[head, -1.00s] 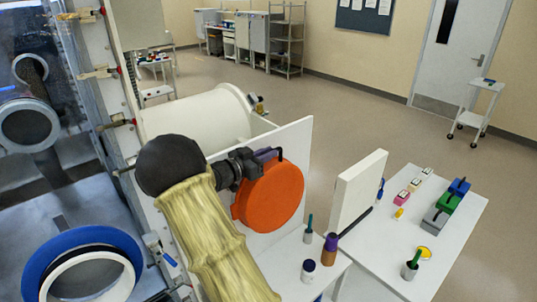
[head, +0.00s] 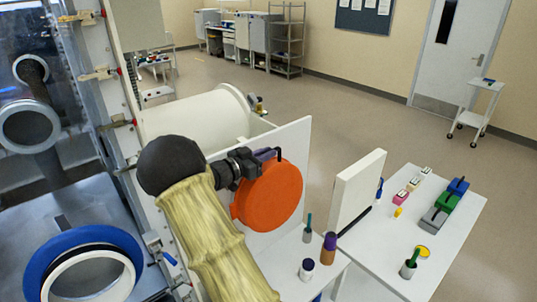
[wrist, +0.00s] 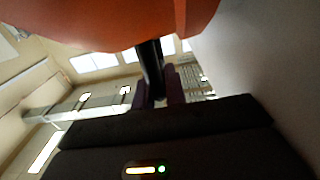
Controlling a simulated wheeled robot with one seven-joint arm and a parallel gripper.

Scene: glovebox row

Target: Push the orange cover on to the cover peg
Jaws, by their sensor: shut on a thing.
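The orange cover (head: 272,198) is a thick round disc. It stands on edge, flat side out, at the face of an upright white panel (head: 298,143). My gripper (head: 267,154) is at its upper edge, with purple fingers shut on the cover's black handle (head: 279,153). In the wrist view the orange cover (wrist: 110,22) fills the top, and the black handle (wrist: 152,65) runs down between the purple fingers (wrist: 158,90). The cover peg cannot be made out; the cover may hide it. I cannot tell whether the cover touches the panel.
A white side table (head: 400,240) at right holds several small blocks and bottles, with an upright white board (head: 358,190) on its near side. Small bottles (head: 306,268) stand below the cover. The glovebox with its blue-ringed port (head: 62,255) is at left.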

